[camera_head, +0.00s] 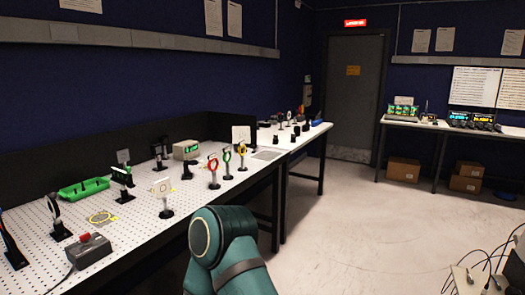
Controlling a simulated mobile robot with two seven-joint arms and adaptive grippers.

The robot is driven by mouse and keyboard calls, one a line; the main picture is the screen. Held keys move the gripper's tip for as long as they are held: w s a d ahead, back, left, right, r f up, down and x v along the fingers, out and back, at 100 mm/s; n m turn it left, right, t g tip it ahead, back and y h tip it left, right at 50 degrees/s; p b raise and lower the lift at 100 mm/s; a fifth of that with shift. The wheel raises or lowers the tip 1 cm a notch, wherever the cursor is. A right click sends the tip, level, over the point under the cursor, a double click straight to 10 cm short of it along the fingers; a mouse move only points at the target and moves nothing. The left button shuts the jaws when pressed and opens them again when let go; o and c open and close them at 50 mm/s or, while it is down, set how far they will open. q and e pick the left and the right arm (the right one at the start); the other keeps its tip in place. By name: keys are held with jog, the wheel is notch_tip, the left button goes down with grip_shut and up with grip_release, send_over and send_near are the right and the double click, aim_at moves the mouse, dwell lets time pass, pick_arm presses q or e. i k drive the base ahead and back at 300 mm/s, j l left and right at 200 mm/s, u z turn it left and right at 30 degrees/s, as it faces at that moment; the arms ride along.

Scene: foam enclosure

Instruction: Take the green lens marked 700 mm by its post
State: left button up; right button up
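A green-rimmed round lens (227,156) stands upright on a dark post and base on the white perforated table, toward its right front edge. It stands between a red-rimmed lens (213,164) on its left and a yellow-rimmed lens (241,152) on its right. Any 700 mm marking is too small to read. A teal link of my own arm shows at the bottom centre, in front of the table. Neither of my grippers is in view.
The perforated table (130,215) also holds a white square card (161,188) on a post, a green tray (84,188) and a grey box with a red button (88,250). A second table continues behind.

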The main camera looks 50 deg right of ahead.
aim_at(228, 155)
jog(key=l+z, duration=0.15)
jog(key=z, duration=0.25)
jog(key=i+l+z, duration=0.1)
jog(key=z, duration=0.25)
jog(key=i+l+z, duration=0.1)
jog(key=z, duration=0.3)
jog(key=i+l, duration=0.25)
jog(key=i, duration=0.2)
jog(key=i+l, duration=0.3)
jog(key=i, duration=0.2)
